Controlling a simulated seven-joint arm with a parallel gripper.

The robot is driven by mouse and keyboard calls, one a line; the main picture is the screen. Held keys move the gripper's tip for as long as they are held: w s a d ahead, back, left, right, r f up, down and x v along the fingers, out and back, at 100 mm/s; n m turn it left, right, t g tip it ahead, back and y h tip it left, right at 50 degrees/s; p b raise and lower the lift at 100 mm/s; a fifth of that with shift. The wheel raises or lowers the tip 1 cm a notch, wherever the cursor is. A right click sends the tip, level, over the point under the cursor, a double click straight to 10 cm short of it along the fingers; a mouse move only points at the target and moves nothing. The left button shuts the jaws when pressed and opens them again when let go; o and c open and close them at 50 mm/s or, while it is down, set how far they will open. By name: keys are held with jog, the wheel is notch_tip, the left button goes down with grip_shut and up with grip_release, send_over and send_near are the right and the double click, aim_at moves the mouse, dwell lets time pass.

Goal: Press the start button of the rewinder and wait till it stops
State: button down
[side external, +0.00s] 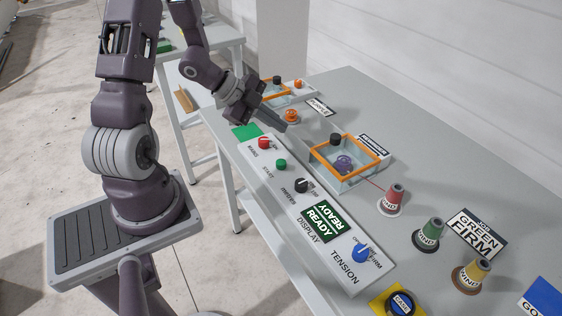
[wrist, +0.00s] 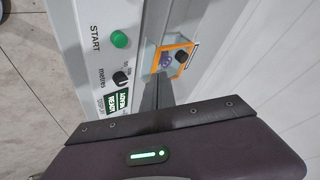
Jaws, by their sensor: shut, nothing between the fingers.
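The green start button (side external: 281,164) sits on the white control panel (side external: 262,160) beside the word START. It also shows in the wrist view (wrist: 120,39). The rewinder is probably the clear box with an orange rim (side external: 317,147), with a purple spool (side external: 343,163) inside; the box also shows in the wrist view (wrist: 159,50). The display (side external: 322,222) reads READY. My gripper (side external: 281,127) is shut and empty, above the far end of the panel, beyond the start button and apart from it. In the wrist view its fingers (wrist: 165,88) point toward the box.
A red mains control (side external: 264,142), black metres knob (side external: 302,185) and blue tension knob (side external: 361,252) stand on the panel. Several thread cones, including a red one (side external: 393,197), stand to the right. A second orange-rimmed box (side external: 275,89) is behind my gripper. The back right tabletop is clear.

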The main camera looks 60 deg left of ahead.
aim_at(277, 162)
jog(key=shift+f, duration=0.1)
jog(key=shift+f, duration=4.3)
jog(key=shift+f, duration=0.1)
jog(key=shift+f, duration=0.3)
jog(key=shift+f, duration=0.5)
jog(key=shift+r, duration=0.9)
jog(key=shift+r, duration=2.55)
